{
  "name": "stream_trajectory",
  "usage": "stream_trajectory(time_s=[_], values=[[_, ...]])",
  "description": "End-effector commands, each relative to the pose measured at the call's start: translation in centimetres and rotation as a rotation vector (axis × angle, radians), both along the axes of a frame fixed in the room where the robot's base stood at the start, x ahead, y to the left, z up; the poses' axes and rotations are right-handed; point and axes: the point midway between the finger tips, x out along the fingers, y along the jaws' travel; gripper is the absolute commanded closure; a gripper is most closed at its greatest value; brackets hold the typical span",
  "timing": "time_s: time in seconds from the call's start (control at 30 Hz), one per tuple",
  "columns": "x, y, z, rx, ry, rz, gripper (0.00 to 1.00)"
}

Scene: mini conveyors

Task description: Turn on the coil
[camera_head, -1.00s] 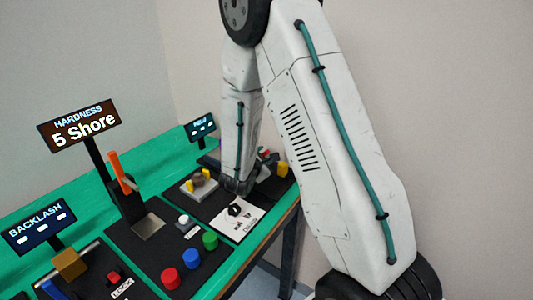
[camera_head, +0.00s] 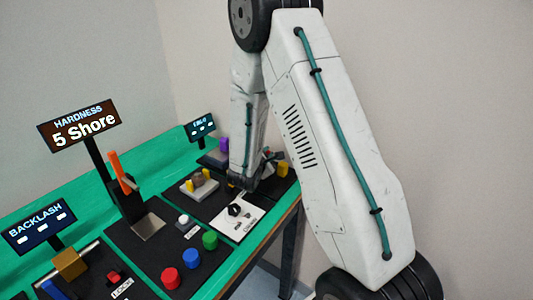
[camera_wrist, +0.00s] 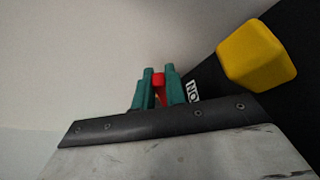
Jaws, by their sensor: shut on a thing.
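My gripper (camera_wrist: 160,90) shows two teal fingers in the wrist view, shut on a small red piece (camera_wrist: 158,78) between them. In the head view my gripper (camera_head: 269,154) is at the far end of the bench, mostly hidden behind my arm. A yellow block (camera_head: 282,169) is just right of it, on a dark panel; the same block (camera_wrist: 256,54) is large at the upper right in the wrist view. A white label (camera_wrist: 192,92) beside the fingers has partly hidden letters. A small "FIELD"-like display (camera_head: 200,127) stands behind. No coil can be made out clearly.
A white plate with a black knob (camera_head: 235,210) lies nearer. A grey plate with yellow blocks (camera_head: 188,184) and a purple piece (camera_head: 224,145) are left of my arm. Red (camera_head: 170,277), blue (camera_head: 191,258) and green (camera_head: 210,240) buttons line the front. A wall is behind.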

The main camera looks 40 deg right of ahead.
Motion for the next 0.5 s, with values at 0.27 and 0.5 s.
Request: stream_trajectory(time_s=[0.27,0.5], values=[[-0.14,-0.05,-0.13,0.012,-0.03,-0.001,1.0],[-0.14,-0.04,-0.12,0.012,-0.03,-0.001,0.65]])
